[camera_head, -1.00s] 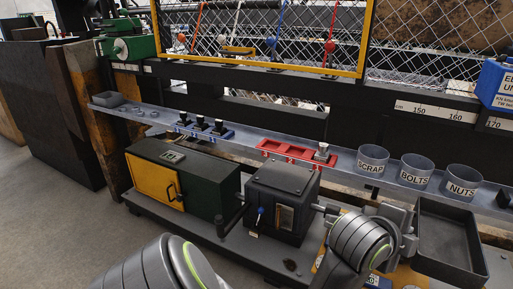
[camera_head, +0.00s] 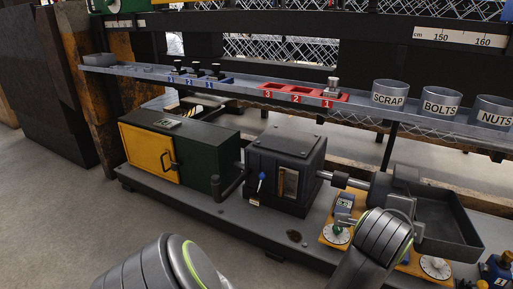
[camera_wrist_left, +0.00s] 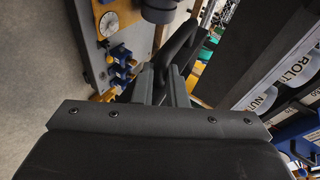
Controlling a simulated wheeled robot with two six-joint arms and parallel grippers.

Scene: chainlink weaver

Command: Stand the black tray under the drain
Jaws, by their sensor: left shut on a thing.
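The black tray (camera_head: 455,243) is a shallow open rectangular pan at the right of the head view, held off the bench and roughly level. My left gripper (camera_head: 417,231) is shut on its left-hand edge. In the left wrist view, my left gripper's fingers (camera_wrist_left: 165,82) close near a dark wall (camera_wrist_left: 255,45) that appears to be the tray. A dark box (camera_head: 285,172) with a small window has a horizontal pipe (camera_head: 340,180) from its right side toward the tray. I cannot tell for certain which fitting is the drain. My right gripper is out of view.
A yellow and green cabinet (camera_head: 180,155) stands left of the box. Dials (camera_head: 435,268) on yellow mounts sit below the tray, with a blue fitting (camera_head: 498,268) right. Above, a shelf holds a red rack (camera_head: 303,94) and the SCRAP (camera_head: 389,100), BOLTS and NUTS cups.

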